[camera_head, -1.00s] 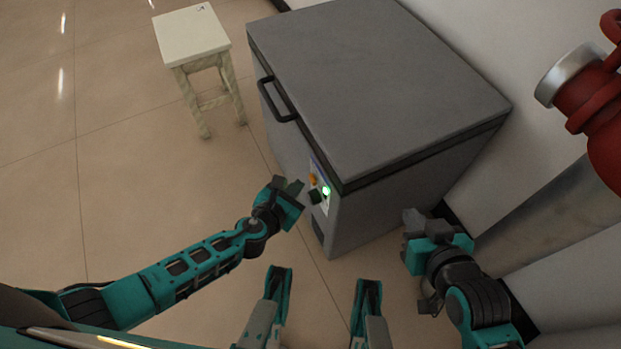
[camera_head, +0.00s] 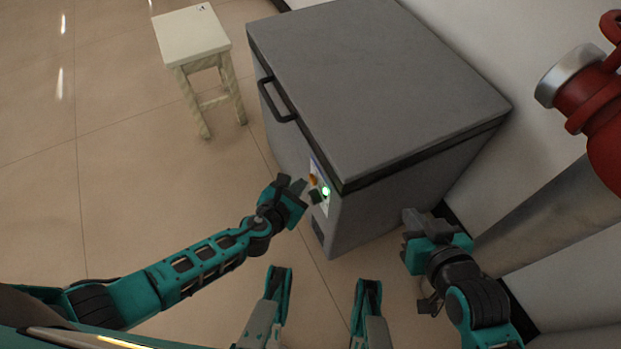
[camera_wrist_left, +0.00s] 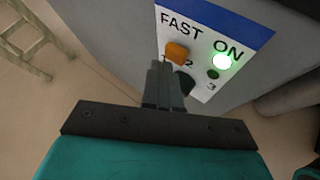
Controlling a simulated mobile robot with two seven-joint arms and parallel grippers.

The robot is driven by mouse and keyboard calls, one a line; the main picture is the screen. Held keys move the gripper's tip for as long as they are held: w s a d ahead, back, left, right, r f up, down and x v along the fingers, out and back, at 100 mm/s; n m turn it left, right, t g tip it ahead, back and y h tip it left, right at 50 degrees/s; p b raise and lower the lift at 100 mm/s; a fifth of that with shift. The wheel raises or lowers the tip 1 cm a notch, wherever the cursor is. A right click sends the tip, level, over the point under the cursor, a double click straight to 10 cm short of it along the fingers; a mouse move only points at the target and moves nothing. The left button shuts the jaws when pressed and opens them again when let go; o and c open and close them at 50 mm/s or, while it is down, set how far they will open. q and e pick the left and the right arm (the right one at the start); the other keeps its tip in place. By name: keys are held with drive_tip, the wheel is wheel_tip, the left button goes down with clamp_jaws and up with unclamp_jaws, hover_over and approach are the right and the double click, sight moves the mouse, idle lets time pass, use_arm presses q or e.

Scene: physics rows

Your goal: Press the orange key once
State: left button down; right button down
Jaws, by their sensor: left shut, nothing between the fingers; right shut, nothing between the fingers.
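The orange key (camera_wrist_left: 177,52) sits on a white control panel (camera_wrist_left: 205,48) under the word FAST in the left wrist view. In the head view the orange key (camera_head: 313,180) shows small on the front of a grey chest (camera_head: 370,80). My left gripper (camera_head: 304,187) is shut and empty, right in front of the panel. In the left wrist view its fingertips (camera_wrist_left: 165,66) are just below the key; I cannot tell whether they touch it. My right gripper (camera_head: 418,222) is shut and empty, to the right of the chest's near corner.
A lit green light (camera_wrist_left: 222,62) marked ON and a dark knob (camera_wrist_left: 184,90) are beside the key. A black handle (camera_head: 277,100) juts from the chest's front.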

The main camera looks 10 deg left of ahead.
use_arm(q)
drive_tip(key=shift+w+d, duration=0.2)
drive_tip(key=shift+d, duration=0.15)
idle(0.5)
drive_tip(key=shift+a, duration=0.1)
drive_tip(key=shift+s+a, duration=0.45)
drive_tip(key=shift+a, duration=0.2)
drive_tip(key=s+a, duration=0.1)
drive_tip(key=a, duration=0.1)
drive_tip(key=s+a, duration=0.1)
drive_tip(key=a, duration=0.1)
drive_tip(key=shift+s, duration=0.4)
idle(0.9)
